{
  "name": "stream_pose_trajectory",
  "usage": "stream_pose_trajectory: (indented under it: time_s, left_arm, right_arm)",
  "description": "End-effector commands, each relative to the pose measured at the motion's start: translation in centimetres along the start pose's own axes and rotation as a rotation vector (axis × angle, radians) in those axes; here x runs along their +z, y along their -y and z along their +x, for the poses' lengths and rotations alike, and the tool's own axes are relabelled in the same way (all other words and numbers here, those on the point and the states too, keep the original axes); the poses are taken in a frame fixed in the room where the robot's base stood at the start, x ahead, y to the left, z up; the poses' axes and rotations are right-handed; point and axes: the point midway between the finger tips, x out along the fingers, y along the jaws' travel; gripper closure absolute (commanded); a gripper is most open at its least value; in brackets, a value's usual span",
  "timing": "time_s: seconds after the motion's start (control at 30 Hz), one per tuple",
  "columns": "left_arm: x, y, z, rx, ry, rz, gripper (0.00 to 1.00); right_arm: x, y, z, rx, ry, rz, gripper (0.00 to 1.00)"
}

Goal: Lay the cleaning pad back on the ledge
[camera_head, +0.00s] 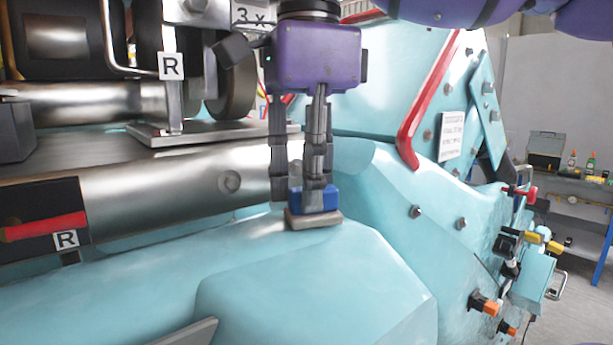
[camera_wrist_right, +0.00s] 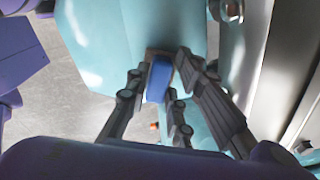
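The cleaning pad (camera_head: 314,219) has a blue grip block on a flat tan-brown base. It sits at the pale turquoise ledge (camera_head: 230,253), close to the long metal cylinder; I cannot tell whether its base touches the surface. My right gripper (camera_head: 299,192) points down from above, with its dark fingers on both sides of the blue block, shut on it. In the right wrist view, the blue block (camera_wrist_right: 158,80) lies between the fingers (camera_wrist_right: 160,72), which hide part of the base. My left gripper is in no view.
The metal cylinder (camera_head: 180,185) and a dark block with a red bar (camera_head: 45,226) border the ledge on the left. A red rail (camera_head: 425,105) and a turquoise housing rise at right. Levers and knobs (camera_head: 510,250) stick out at the lower right.

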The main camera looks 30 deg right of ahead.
Motion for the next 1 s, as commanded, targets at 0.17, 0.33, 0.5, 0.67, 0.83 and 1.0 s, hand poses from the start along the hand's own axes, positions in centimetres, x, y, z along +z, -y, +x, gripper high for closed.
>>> stream_pose_trajectory:
  time_s: [0.17,0.33,0.5,0.67,0.83,1.0]
  left_arm:
    - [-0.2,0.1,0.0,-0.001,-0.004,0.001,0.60]
    - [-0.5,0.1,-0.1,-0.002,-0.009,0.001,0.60]
    - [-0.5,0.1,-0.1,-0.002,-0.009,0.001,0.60]
    - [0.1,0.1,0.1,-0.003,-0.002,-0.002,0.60]
    - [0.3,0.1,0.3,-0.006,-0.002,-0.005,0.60]
    - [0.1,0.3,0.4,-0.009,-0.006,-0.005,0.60]
  right_arm:
    - [0.0,0.0,-0.1,-0.001,0.000,0.000,0.63]
    - [0.0,0.0,-0.1,-0.001,0.000,0.000,0.63]
    - [0.1,0.0,-1.1,-0.002,0.000,0.001,0.63]
    - [0.1,0.1,-3.8,-0.002,0.000,0.002,0.63]
    - [0.1,0.1,-6.5,-0.002,0.000,0.002,0.63]
    - [0.0,0.0,-7.7,0.000,-0.001,0.000,0.63]
